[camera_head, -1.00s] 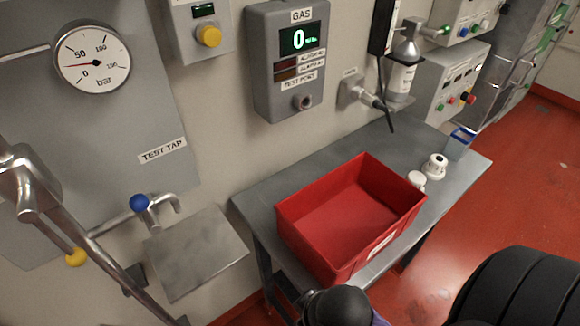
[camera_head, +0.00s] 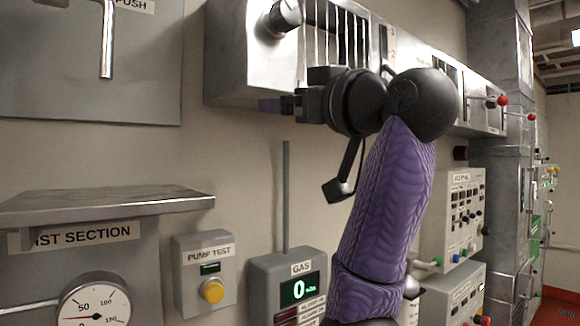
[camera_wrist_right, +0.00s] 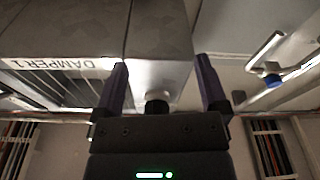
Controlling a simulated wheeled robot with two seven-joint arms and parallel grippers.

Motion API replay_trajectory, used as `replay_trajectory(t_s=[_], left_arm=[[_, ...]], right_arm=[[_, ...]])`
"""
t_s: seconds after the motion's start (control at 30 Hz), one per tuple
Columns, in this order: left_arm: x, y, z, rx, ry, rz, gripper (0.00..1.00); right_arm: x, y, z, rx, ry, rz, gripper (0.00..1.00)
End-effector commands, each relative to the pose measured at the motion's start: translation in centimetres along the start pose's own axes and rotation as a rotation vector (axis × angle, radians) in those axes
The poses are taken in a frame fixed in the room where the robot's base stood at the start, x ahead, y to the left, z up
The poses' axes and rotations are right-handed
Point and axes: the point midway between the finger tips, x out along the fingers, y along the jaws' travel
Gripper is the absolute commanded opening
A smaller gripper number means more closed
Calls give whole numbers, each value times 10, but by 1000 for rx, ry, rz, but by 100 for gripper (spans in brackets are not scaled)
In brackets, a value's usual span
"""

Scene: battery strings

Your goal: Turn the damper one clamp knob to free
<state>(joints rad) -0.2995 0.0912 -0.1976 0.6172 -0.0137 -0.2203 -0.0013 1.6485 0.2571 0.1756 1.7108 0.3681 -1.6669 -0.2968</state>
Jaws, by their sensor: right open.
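The damper one housing is a metal box (camera_head: 232,50) high on the wall with slats in its front; in the right wrist view its white label (camera_wrist_right: 60,63) reads DAMPER 1. A black knob (camera_head: 285,17) sits on the housing's end face. In the right wrist view a black knob (camera_wrist_right: 157,103), apparently the same one, shows between my fingers, partly hidden by the gripper body. My right gripper (camera_wrist_right: 161,78) is open and empty, one finger on each side of the knob; contact cannot be told. In the head view the gripper (camera_head: 272,104) is below the knob. My left gripper is out of view.
A metal shelf (camera_head: 110,204) juts out at the lower left above a pressure gauge (camera_head: 95,303). The pump test box (camera_head: 205,272) and gas panel (camera_head: 290,285) are on the wall below. More control panels (camera_head: 453,215) stand at the right.

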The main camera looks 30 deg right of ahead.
Motion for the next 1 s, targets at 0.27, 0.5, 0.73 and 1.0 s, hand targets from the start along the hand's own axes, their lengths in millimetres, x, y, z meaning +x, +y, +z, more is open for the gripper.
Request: replay_trajectory(t_s=[0.27, 0.5, 0.73, 1.0], left_arm=[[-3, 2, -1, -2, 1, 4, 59], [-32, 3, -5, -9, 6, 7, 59], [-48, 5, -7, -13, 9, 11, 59], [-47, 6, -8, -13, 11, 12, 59]], right_arm=[[-64, 22, -102, -6, 233, -14, 93], [-11, 22, -119, -6, 231, -17, 93], [24, 21, -124, -6, 234, -13, 93], [28, 21, -122, -8, 233, -12, 93]])
